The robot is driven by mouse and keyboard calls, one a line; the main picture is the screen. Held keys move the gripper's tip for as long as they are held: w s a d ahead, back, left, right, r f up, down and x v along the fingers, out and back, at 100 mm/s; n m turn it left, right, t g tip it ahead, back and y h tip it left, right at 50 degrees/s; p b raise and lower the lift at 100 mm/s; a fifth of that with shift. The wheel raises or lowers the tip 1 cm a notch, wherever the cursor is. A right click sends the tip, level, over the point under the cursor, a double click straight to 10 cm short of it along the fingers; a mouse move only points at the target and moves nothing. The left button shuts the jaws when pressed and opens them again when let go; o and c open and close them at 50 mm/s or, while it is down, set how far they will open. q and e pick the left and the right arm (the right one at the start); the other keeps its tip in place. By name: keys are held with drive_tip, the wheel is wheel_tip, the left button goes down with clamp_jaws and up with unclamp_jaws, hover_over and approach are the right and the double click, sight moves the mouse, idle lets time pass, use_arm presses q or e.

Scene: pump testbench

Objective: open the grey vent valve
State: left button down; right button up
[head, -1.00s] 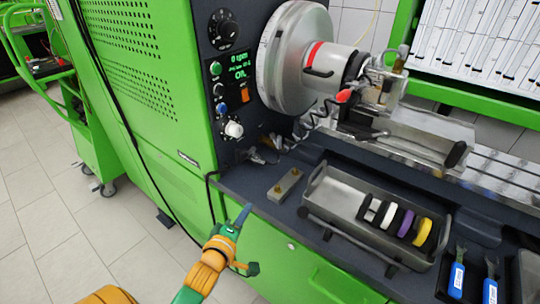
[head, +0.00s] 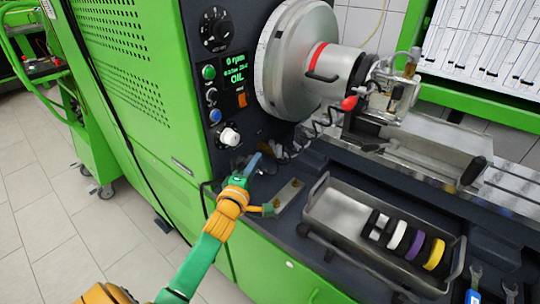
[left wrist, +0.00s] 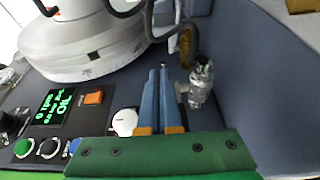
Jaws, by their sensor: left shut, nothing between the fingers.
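A small grey metal valve (left wrist: 200,82) with a dark top stands on the dark bench in the left wrist view, just right of my fingertips. In the head view it is small and partly hidden behind my left gripper, near the foot of the control panel. My left gripper (head: 254,160) is shut and empty. Its two blue fingers lie together in the left wrist view (left wrist: 163,72), beside the valve with a small gap. I cannot tell how far the valve is turned. My right gripper is not in view.
A white knob (head: 229,137) on the control panel is close left of my left gripper. A large metal drum (head: 285,60) stands behind. A small metal block (head: 289,194) and a grey tray (head: 330,208) with coloured rings lie to the right. A hose passes near the valve.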

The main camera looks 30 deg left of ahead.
use_arm(q)
drive_tip(key=w, duration=0.2)
drive_tip(key=w+d, duration=0.1)
drive_tip(key=shift+w+d, duration=0.15)
drive_tip(key=shift+w, duration=0.25)
drive_tip(key=shift+w+d, duration=0.25)
drive_tip(key=w+d+b, duration=0.1)
drive_tip(key=w+d, duration=0.2)
drive_tip(key=shift+w+d, duration=0.2)
drive_tip(key=shift+a, duration=0.1)
